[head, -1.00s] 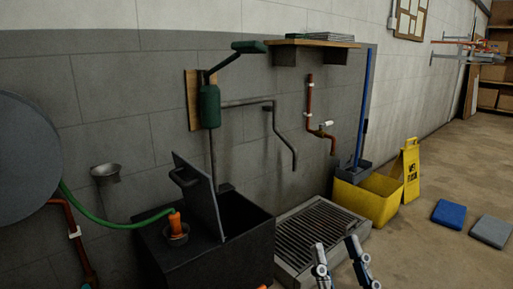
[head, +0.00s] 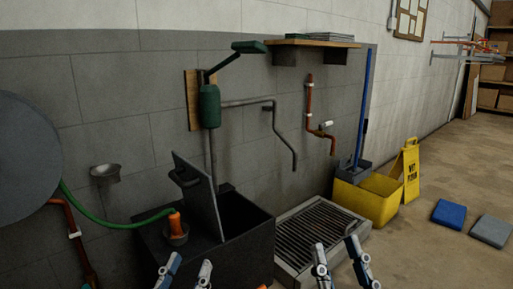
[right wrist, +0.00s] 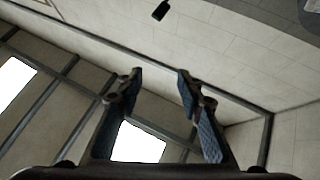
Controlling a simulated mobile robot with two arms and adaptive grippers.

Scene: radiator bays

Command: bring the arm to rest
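My left gripper (head: 186,271) shows at the bottom of the head view, its two fingers apart with nothing between them, in front of the black tub. My right gripper (head: 338,258) is to the right of it, in front of the floor grate, its fingers apart and empty. In the right wrist view the right gripper (right wrist: 160,82) has both blue-padded fingers spread, with only wall and ceiling behind them. Neither gripper is seen touching anything.
A floor grate (head: 312,228), yellow bucket (head: 368,202) and wet-floor sign (head: 411,170) stand to the right.

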